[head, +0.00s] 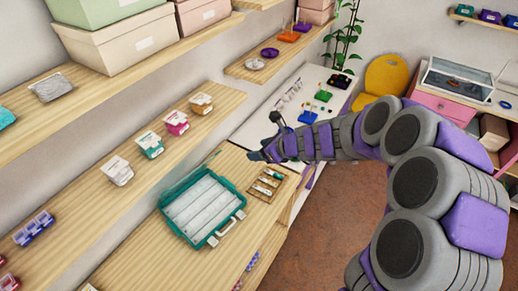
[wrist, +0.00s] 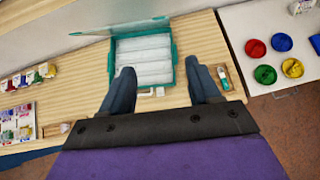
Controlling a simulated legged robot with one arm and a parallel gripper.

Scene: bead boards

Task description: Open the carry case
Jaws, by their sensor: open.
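The carry case (head: 240,206) is teal with a pale, ribbed, empty-looking inside, and lies on the wooden bench. Its clear lid (head: 186,182) stands raised along the wall side, so the case is open; the lid also shows in the wrist view (wrist: 118,27). A handle (head: 228,228) is on the case's front side. In the wrist view the case (wrist: 112,62) lies ahead of my gripper (wrist: 160,68), whose two fingers are spread with nothing between them. In the head view my gripper (head: 262,153) is beyond the case, up and to its right, apart from it.
A small wooden tray with tools (head: 265,185) lies right of the case. Small packs (head: 150,145) stand on a shelf above the bench. A white table (head: 272,112) with coloured dishes (wrist: 265,74) is beyond. Brown floor (head: 335,215) is clear at right.

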